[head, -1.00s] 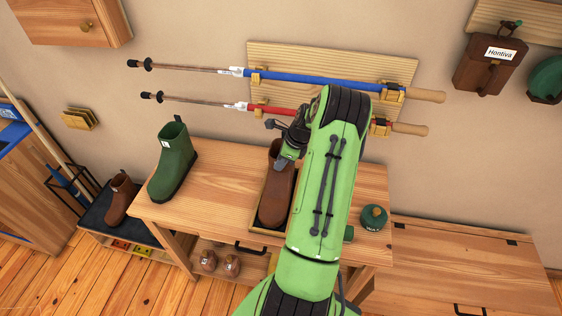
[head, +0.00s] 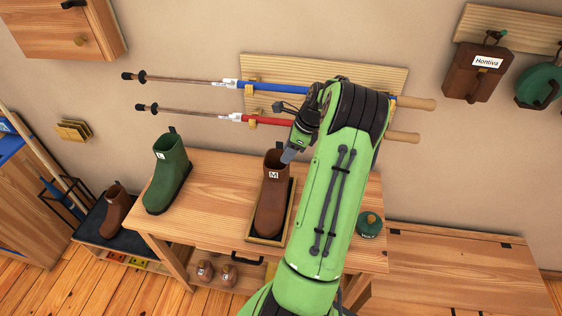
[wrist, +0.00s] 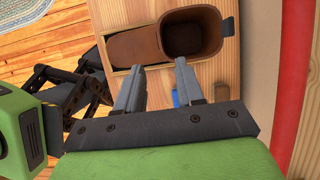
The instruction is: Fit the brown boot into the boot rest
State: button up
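The brown boot (head: 271,207) with a white "M" label stands upright in the boot rest (head: 249,238), a shallow wooden tray on the bench. Its toe points to the front. In the wrist view the boot's open shaft (wrist: 190,37) and its toe part (wrist: 145,47) show, with the rest's pale rim (wrist: 118,84) beside the toe. Whether the sole lies flat is hidden. My gripper (wrist: 159,67) is open, its two fingers apart and empty beside the boot's shaft. In the head view my gripper (head: 288,156) is at the upper right of the boot's top.
A green boot (head: 168,176) stands on the bench at left. Another brown boot (head: 116,212) sits on a low dark shelf farther left. A green round item (head: 369,224) is at the bench's right end. Ski poles (head: 190,110) hang on the wall behind.

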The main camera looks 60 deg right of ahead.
jog(key=w+a+r+n+h, duration=0.1)
jog(key=w+a+r+n, duration=0.1)
jog(key=a+r+n, duration=0.45)
jog(key=w+a+r+n+g, duration=0.1)
jog(key=a+r+n, duration=0.25)
jog(key=a, duration=0.65)
jog(key=w+a+r+n+h, duration=0.1)
jog(key=w+a+r+n, duration=0.1)
jog(key=a+r+n, duration=0.5)
jog(key=s+a+n+t, duration=0.2)
jog(key=s+a+n, duration=1.2)
jog(key=a, duration=0.1)
jog(key=shift+a+f, duration=0.35)
jog(key=shift+f, duration=0.05)
jog(key=shift+s, duration=0.1)
